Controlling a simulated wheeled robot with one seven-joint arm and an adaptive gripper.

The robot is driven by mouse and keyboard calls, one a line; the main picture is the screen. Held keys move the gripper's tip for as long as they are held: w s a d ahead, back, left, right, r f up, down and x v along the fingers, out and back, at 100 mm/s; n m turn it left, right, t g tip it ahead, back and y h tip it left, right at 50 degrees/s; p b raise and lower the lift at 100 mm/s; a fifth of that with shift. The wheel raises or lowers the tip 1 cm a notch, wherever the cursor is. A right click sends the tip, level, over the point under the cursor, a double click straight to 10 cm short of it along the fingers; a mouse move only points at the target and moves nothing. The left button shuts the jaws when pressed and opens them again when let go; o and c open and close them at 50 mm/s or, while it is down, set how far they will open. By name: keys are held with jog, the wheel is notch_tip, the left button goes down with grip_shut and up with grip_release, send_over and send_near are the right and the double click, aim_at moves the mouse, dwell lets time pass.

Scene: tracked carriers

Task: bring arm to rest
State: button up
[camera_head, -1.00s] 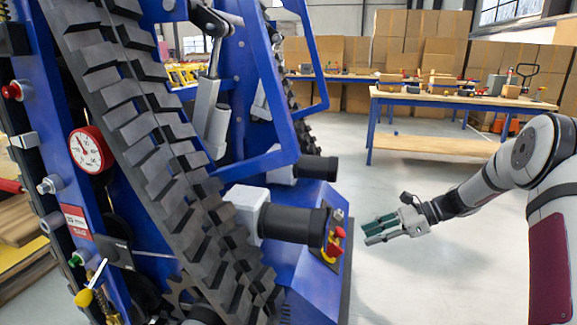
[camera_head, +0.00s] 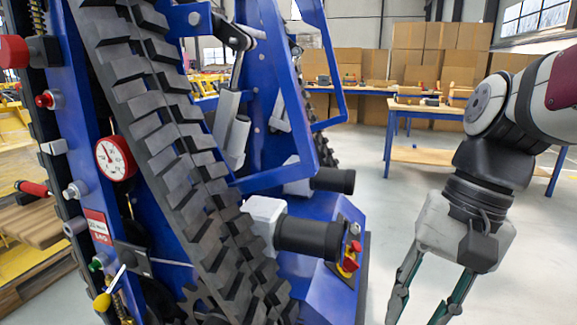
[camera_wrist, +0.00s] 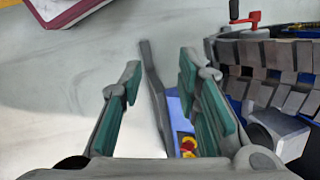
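My gripper (camera_head: 422,300) hangs at the lower right of the head view, pointing down, with its two fingers apart and nothing between them. The wrist view also shows my gripper (camera_wrist: 160,110) with its green-padded fingers spread and empty. My arm bends at the elbow at the right edge of the head view. The gripper is to the right of the blue tracked carrier (camera_head: 320,285) and apart from it. Fingertips are partly cut off by the lower edge of the head view.
The carrier has a black track (camera_head: 185,150), a red-rimmed gauge (camera_head: 115,158), a black motor (camera_head: 308,237) and a red and yellow switch (camera_head: 350,257). A workbench (camera_head: 425,158) and stacked cardboard boxes (camera_head: 440,50) stand behind. Grey floor is clear between bench and carrier.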

jog(key=s+d+f+n+t+h, duration=0.1)
jog(key=s+d+f+n, duration=0.15)
jog(key=s, duration=0.45)
jog(key=s+d+f+n+h, duration=0.1)
jog(key=s+n+h, duration=0.15)
jog(key=s, duration=0.45)
notch_tip(320, 180, up, 32)
jog(key=t+p, duration=0.4)
jog(key=p, duration=2.6)
jog(key=shift+d+r, duration=0.15)
jog(key=shift+r, duration=0.1)
jog(key=shift+y, duration=0.25)
